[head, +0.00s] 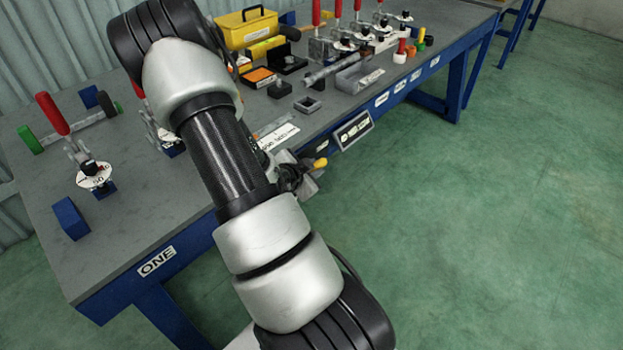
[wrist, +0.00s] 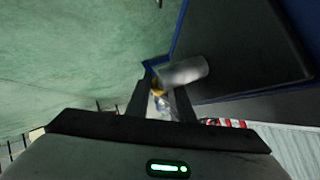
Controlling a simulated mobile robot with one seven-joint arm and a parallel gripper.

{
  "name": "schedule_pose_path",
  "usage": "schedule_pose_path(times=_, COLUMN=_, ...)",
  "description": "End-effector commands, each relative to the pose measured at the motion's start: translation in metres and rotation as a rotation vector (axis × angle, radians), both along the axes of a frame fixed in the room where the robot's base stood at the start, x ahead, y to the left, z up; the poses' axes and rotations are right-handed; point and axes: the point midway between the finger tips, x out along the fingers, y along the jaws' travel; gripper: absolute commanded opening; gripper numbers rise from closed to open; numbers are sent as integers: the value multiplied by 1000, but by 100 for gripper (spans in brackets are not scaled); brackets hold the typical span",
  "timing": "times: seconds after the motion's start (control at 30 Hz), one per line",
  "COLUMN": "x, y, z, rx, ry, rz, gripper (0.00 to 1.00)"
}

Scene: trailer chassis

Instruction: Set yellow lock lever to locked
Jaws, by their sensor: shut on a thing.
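The yellow lock lever (head: 320,163) shows as a small yellow tip at the front edge of the bench, just right of my arm. My gripper (head: 302,181) is beside it, partly hidden behind my own arm. A grey metal cylinder (wrist: 184,72) lies just past the fingertips. The lever's base and its exact angle are hidden.
The grey bench (head: 150,222) with blue legs carries red-handled toggle clamps (head: 52,114), a blue block (head: 71,218) and a yellow toolbox (head: 247,28). A framed label (head: 352,131) hangs on the front edge close to the lever. The green floor at right is clear.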

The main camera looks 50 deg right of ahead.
Motion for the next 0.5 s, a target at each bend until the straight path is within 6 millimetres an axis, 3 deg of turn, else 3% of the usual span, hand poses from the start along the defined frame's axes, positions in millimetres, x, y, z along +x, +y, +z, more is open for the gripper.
schedule_pose_path(times=0.5, x=1, y=0, z=7, rx=-118, ry=-1, rz=1, gripper=0)
